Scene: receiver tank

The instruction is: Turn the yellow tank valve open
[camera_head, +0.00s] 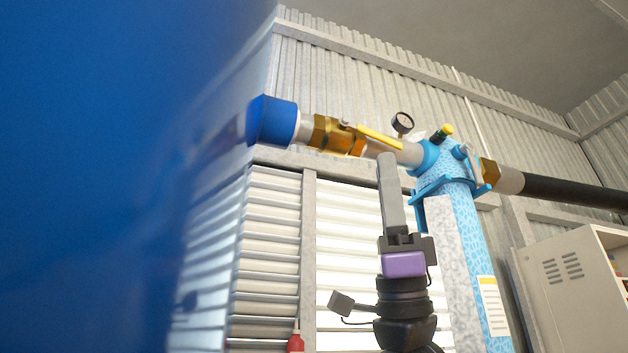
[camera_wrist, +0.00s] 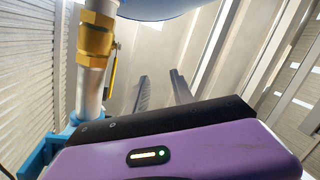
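The yellow valve handle (camera_head: 380,137) lies roughly along the pipe, on the brass valve body (camera_head: 335,137) beside the large blue tank (camera_head: 110,150). In the wrist view, the handle (camera_wrist: 112,70) is a thin strip seen edge-on, right of the brass body (camera_wrist: 95,38). My gripper (camera_head: 387,160) points up in the head view, its tips just below the handle's free end in the picture. In the wrist view, my gripper (camera_wrist: 159,77) has its two dark fingers apart with nothing between them. The handle is to the left of both fingers; I see no contact.
A light blue cylinder (camera_head: 465,235) with a round gauge (camera_head: 402,123) stands right of the valve, and a black hose (camera_head: 575,190) runs off right. A beige cabinet (camera_head: 560,285) stands at lower right. Louvred shutters (camera_head: 270,255) and corrugated walls are behind.

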